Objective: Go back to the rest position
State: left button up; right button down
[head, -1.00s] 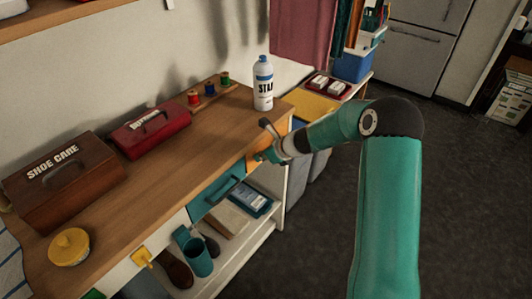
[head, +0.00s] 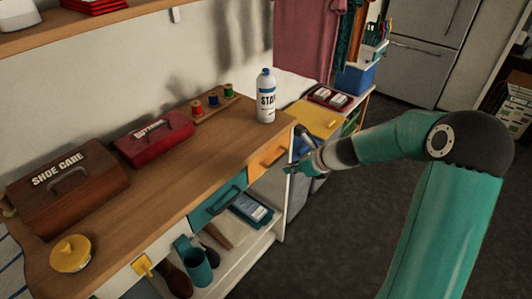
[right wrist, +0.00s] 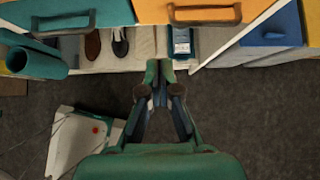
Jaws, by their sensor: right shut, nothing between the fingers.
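My right gripper (head: 291,170) is in the head view, just in front of the right end of the wooden counter, near the orange drawer (head: 268,155). In the right wrist view the gripper (right wrist: 159,70) has its fingertips together with nothing between them. It is apart from the orange drawer's handle (right wrist: 205,14), which lies beyond it. The orange drawer looks closed. My left gripper is in neither view.
The counter (head: 150,185) carries a shoe care box (head: 66,190), a red button box (head: 155,138), a yellow tin (head: 71,254) and a spray can (head: 266,98). A teal drawer (head: 217,200) is beside the orange one. Dark floor (head: 330,235) lies open to the right.

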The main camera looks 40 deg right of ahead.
jog(key=s+a+f+n+g+y+p, duration=0.1)
jog(key=s+a+f+n+g+y, duration=0.15)
jog(key=a+f, duration=0.55)
jog(key=s+a+f+n+g+y, duration=0.1)
jog(key=s+a+f+n+g, duration=0.3)
jog(key=a, duration=0.8)
jog(key=s+a+f+n+g+h, duration=0.1)
jog(key=s+a+f+n, duration=0.4)
jog(key=n, duration=0.7)
jog(key=s+a+f+n+p, duration=0.1)
jog(key=s+a+f+n, duration=0.4)
jog(key=s+n, duration=0.3)
jog(key=f+n, duration=0.1)
jog(key=n, duration=0.3)
jog(key=shift+g+h, duration=0.35)
jog(key=shift+n, duration=0.25)
